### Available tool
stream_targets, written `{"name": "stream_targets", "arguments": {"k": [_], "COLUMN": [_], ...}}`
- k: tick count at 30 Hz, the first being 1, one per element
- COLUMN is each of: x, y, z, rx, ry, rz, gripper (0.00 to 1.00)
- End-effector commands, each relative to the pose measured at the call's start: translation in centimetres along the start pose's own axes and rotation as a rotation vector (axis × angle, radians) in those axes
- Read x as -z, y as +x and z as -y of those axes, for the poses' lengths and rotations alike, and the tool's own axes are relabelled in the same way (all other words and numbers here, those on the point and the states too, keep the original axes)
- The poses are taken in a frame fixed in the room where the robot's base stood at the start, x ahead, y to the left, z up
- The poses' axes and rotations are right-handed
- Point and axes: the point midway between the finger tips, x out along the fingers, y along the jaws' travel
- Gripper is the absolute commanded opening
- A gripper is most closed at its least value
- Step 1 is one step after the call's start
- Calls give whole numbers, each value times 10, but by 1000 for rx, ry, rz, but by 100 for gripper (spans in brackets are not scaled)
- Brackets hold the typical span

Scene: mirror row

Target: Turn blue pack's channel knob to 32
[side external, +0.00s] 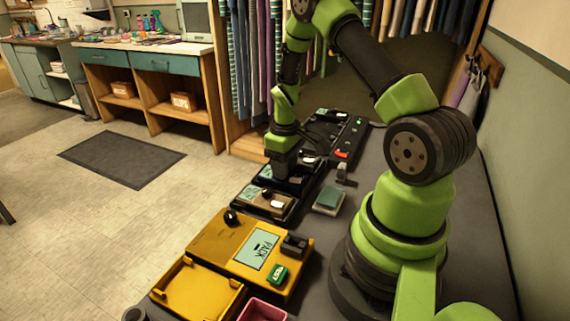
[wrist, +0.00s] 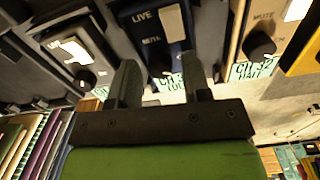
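The blue pack (wrist: 152,22) is in the middle of the wrist view, marked LIVE, with a pale switch on it. Its dark knob (wrist: 160,66) shows between my fingertips, with a pale label (wrist: 172,84) beside it that seems to read CH 32, partly hidden by a finger. My gripper (wrist: 160,72) is open, its fingers apart on either side of the knob; I cannot tell whether they touch it. In the side view my gripper (side external: 284,172) is down at the blue pack (side external: 305,184), hiding its knob.
A tan pack (side external: 262,201) labelled CH 32 and a dark pack (wrist: 65,35) flank the blue one. A yellow unit (side external: 218,240) with a PACK screen and green TEST button stands nearer the camera. A yellow tray (side external: 198,290), pink bin (side external: 262,311) and green-topped block (side external: 329,199) are nearby.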

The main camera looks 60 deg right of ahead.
Motion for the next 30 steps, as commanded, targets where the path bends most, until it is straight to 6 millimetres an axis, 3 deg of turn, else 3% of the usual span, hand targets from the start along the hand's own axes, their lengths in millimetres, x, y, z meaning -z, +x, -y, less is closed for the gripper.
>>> {"name": "stream_targets", "arguments": {"k": [1,5,21,22,25,30], "x": [0,0,0,0,0,0], "y": [0,0,0,0,0,0], "z": [0,0,0,0,0,0], "rx": [0,0,2,2,2,2], "ry": [0,0,-100,-100,-99,-99], "rz": [0,0,-1,-1,-1,-1], "gripper": [32,2,0,28,50,50]}}
